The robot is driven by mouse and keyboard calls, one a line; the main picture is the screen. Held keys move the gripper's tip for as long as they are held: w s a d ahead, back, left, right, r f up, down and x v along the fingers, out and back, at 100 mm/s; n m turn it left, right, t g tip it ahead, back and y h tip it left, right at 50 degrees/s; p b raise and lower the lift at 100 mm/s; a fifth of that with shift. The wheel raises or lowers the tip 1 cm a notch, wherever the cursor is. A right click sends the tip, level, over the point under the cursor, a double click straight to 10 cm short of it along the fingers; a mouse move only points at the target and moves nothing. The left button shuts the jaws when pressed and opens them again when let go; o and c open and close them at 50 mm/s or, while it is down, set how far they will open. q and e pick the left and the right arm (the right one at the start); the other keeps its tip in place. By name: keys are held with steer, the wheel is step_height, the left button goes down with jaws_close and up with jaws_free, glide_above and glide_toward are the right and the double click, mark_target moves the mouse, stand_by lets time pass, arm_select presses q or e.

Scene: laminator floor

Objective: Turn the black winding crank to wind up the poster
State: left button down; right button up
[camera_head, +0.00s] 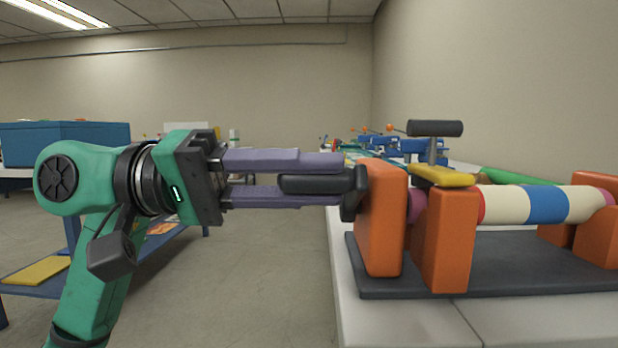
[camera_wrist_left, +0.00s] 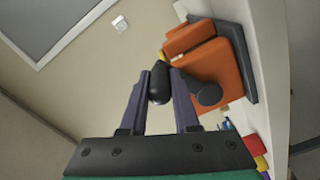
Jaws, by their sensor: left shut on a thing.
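The black winding crank (camera_head: 315,184) sits at the left end of the winder. Its handle sticks out to the left, and its short arm stands against the orange end block (camera_head: 385,225). My left gripper (camera_head: 332,181) comes in level from the left, its purple fingers above and below the handle and shut on it. In the left wrist view the rounded handle (camera_wrist_left: 159,88) is between the two fingertips, with the crank's round dark end (camera_wrist_left: 208,95) beside the right finger. The rolled poster (camera_head: 503,204), cream with a blue band, lies across the orange supports. My right gripper is out of view.
A dark base plate (camera_head: 480,280) on a white table (camera_head: 395,325) carries the winder. A yellow clamp piece (camera_head: 443,176) with a black-topped post stands above the second orange block. More devices line the table behind. A blue bin (camera_head: 65,142) is at far left. Open floor lies between.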

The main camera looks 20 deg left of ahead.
arm_select(q)
steer(key=c, duration=0.6)
jaws_free()
steer(key=shift+c, duration=0.2)
steer(key=shift+a, duration=0.1)
steer(key=v, duration=1.4)
steer(key=shift+a, duration=0.2)
steer(key=shift+f, duration=0.15)
